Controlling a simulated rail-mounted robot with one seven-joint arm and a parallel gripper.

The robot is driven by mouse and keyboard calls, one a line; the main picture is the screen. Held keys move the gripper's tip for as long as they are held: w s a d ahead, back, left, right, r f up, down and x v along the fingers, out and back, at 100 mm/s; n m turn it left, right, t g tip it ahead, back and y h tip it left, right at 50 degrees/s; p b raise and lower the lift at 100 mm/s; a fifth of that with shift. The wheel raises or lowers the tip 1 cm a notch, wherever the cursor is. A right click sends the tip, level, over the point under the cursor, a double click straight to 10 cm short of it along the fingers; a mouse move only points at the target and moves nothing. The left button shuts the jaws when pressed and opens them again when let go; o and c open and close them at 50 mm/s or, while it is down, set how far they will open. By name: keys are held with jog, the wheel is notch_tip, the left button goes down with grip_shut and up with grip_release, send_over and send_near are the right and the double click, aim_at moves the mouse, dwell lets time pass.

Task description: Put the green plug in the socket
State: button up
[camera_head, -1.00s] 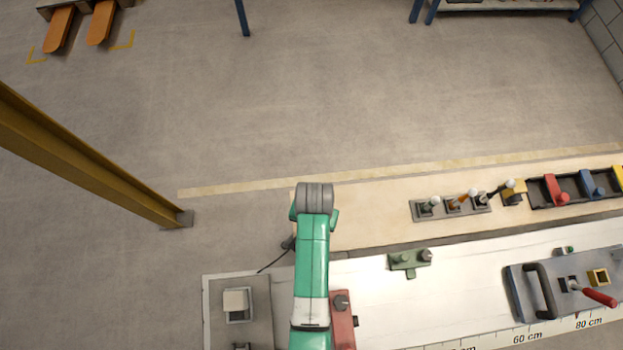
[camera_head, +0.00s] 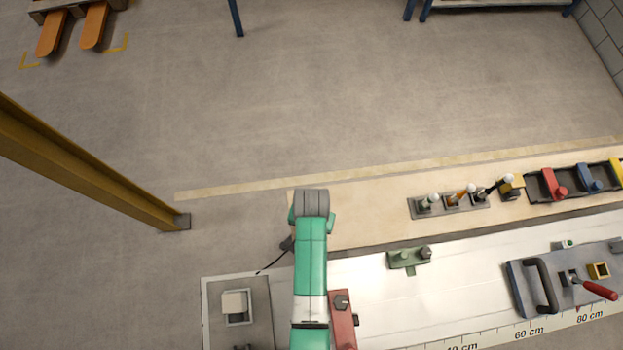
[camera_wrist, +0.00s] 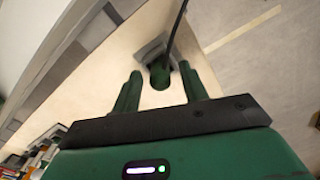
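The green plug (camera_wrist: 160,75) shows in the wrist view between my two finger ends, with a black cable rising from it. It sits at a grey holder (camera_wrist: 148,52) on the pale board. My gripper (camera_wrist: 160,84) is open, with visible gaps on both sides of the plug. In the head view my arm hides the gripper and most of the plug's place; a dark part with the cable (camera_head: 271,264) shows at the arm's left. I cannot tell for sure which fixture is the socket.
A grey panel with a white block (camera_head: 235,303) lies left of my arm. A red part (camera_head: 342,318) is close on its right. Farther right are a green fixture (camera_head: 408,258), a row of levers (camera_head: 450,203), coloured blocks in a black tray (camera_head: 540,187) and a handled plate (camera_head: 520,292).

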notch_tip(320, 180, up, 12)
jog(key=p, duration=0.1)
jog(key=shift+p, duration=0.35)
jog(key=shift+r, duration=0.1)
